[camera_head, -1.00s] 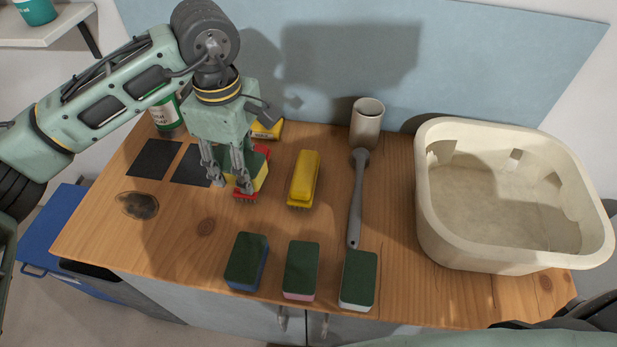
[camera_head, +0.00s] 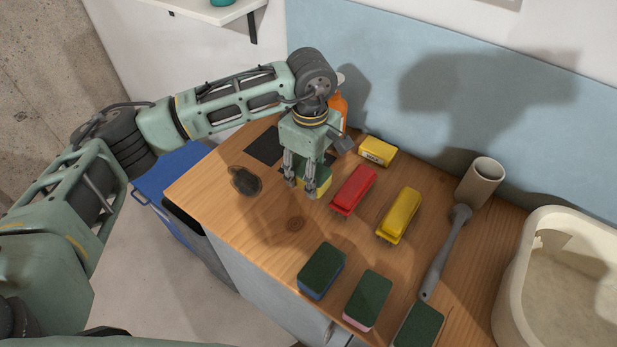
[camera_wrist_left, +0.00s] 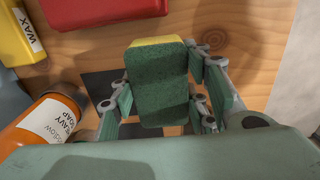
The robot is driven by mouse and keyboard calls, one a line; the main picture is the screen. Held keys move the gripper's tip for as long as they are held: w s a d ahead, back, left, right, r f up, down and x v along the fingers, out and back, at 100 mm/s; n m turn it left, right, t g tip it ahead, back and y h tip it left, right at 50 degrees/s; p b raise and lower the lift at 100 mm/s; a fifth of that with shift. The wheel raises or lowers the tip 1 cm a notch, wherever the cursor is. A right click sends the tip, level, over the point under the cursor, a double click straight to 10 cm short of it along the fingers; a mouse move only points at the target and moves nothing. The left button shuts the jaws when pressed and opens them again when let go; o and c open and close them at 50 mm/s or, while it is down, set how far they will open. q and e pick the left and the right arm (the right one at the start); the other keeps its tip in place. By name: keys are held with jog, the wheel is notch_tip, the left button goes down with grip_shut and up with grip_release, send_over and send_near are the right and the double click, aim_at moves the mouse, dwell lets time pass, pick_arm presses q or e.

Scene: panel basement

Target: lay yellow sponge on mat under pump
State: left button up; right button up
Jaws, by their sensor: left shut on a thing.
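My left gripper (camera_head: 301,188) is shut on the yellow sponge (camera_head: 321,182), which has a dark green top. In the left wrist view the sponge (camera_wrist_left: 158,85) sits between the fingers, with a dark mat (camera_wrist_left: 98,88) partly hidden behind it. I cannot tell whether the sponge touches anything below. Another black mat (camera_head: 265,147) lies left of the gripper. An orange soap bottle (camera_head: 339,108) stands behind the gripper, partly covered by my arm; its label reads heavy soap in the wrist view (camera_wrist_left: 40,122). My right gripper is not in view.
A red brush (camera_head: 353,188), a yellow brush (camera_head: 399,214) and a yellow wax box (camera_head: 377,151) lie to the right. Several green-topped sponges (camera_head: 321,270) line the front edge. A grey long-handled brush (camera_head: 443,255) and a cream tub (camera_head: 510,285) are farther right.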

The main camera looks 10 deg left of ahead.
pick_arm(q)
jog(key=shift+a+f, duration=0.15)
jog(key=shift+a, duration=0.05)
notch_tip(320, 180, down, 4)
jog(key=shift+r+p, duration=0.1)
jog(key=shift+p, duration=0.85)
jog(key=shift+w, duration=0.1)
jog(key=shift+f, duration=0.3)
jog(key=o, duration=0.7)
jog(key=shift+o, duration=0.2)
